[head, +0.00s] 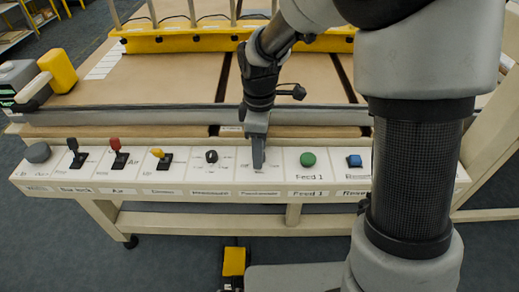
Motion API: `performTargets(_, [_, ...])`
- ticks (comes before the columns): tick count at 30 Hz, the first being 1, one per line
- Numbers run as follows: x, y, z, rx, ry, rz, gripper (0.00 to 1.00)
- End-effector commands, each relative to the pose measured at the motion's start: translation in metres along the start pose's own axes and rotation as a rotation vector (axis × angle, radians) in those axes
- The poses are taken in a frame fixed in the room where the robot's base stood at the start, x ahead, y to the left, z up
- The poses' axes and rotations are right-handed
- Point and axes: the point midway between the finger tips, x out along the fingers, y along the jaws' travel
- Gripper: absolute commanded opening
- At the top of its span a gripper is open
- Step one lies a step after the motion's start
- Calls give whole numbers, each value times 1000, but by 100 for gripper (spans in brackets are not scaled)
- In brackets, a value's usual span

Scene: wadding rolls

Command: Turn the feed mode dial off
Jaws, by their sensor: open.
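My gripper (259,160) reaches down over the control panel, at the section whose blurred label (260,193) seems to read "Feed mode". The feed mode dial itself is hidden behind my fingers. The gripper is open, with its fingers seen nearly edge-on, so they overlap. I cannot tell whether the fingertips touch the dial or stand around it. The dial's setting cannot be seen.
A black dial (211,156) sits just left of my gripper. A green button (307,159) and a blue button (354,161) are to the right. Black, red and yellow levers (158,157) stand farther left. A grey rail (170,117) runs behind the panel.

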Motion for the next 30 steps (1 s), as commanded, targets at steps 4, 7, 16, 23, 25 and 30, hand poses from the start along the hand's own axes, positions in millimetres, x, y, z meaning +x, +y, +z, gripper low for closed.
performTargets(4, [0,0,0,0,0,0,41])
performTargets(7, [0,0,0,0,0,0,24])
performTargets(16, [-1,0,0,7,0,0,3])
performTargets(23, [-2,0,0,77,0,0,3])
performTargets(25, [-2,0,0,118,0,0,3])
performTargets(30, [-3,0,0,251,-1,-1,3])
